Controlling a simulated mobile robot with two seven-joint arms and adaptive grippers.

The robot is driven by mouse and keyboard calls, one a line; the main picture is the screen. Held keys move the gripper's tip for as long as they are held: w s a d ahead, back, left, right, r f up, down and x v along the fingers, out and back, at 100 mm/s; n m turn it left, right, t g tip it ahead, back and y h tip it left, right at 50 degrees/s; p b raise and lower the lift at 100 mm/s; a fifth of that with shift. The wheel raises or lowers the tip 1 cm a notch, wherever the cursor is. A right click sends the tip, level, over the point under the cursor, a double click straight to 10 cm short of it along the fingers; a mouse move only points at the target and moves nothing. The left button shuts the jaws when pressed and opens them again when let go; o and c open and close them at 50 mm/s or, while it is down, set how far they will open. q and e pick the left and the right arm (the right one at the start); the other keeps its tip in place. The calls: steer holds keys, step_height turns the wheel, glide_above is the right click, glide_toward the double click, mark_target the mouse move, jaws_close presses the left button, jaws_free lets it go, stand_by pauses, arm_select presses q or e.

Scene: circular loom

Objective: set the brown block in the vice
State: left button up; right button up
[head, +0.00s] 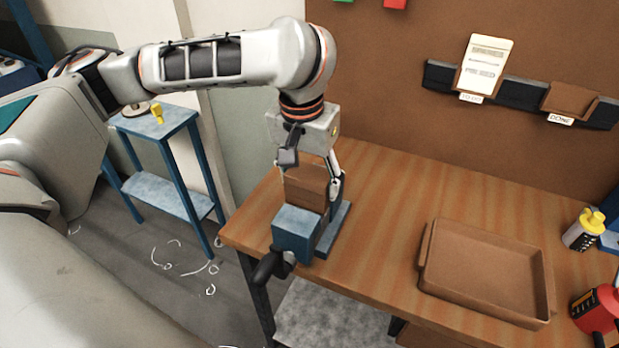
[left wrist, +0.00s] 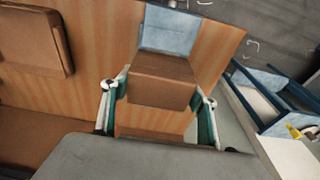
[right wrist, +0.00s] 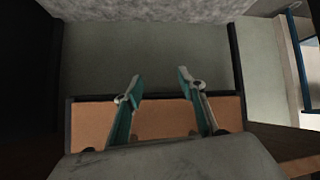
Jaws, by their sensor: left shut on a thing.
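The brown block (head: 306,187) is between the fingers of my left gripper (head: 312,180), directly over the blue vice (head: 297,231) at the table's left end. My left gripper is shut on the block. In the left wrist view the block (left wrist: 160,80) sits between the two fingertips (left wrist: 160,100), with the blue vice (left wrist: 170,30) just beyond it. The block's lower end is close to the vice jaws; I cannot tell whether it is between them or just above. My right gripper (right wrist: 160,85) shows only in the right wrist view, with its fingers apart and nothing between them.
A brown tray (head: 487,270) lies on the wooden table (head: 390,190) to the right of the vice. A brown board (head: 400,70) rises behind. A blue stand (head: 160,125) is at left.

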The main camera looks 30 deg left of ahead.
mark_target(309, 193)
arm_select(q)
steer(key=shift+f, duration=1.6)
steer(key=o, duration=2)
steer(key=shift+f, duration=0.1)
steer(key=shift+o, duration=0.2)
steer(key=r, duration=0.4)
steer(key=s+r, duration=0.1)
steer(key=r, duration=0.7)
steer(key=shift+s, duration=0.4)
